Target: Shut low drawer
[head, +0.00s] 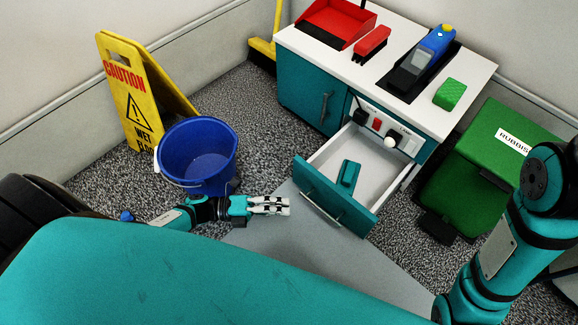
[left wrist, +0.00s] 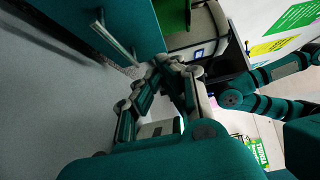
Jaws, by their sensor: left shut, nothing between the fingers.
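The low drawer (head: 336,196) stands pulled out from the white-topped cabinet (head: 305,88), with its teal front and pale bar handle facing me. A small teal object (head: 348,175) lies inside it. My left gripper (head: 286,205) is shut and empty, just left of the drawer front and apart from it in the head view. In the left wrist view my left gripper's fingers (left wrist: 172,66) are close together, near a teal panel (left wrist: 110,22) with a bar handle. My right arm shows at the right of the head view; its gripper is out of view.
A blue bucket (head: 198,158) and a yellow caution sign (head: 135,90) stand left of the drawer. A green rubbish bin (head: 475,165) stands right of the cabinet.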

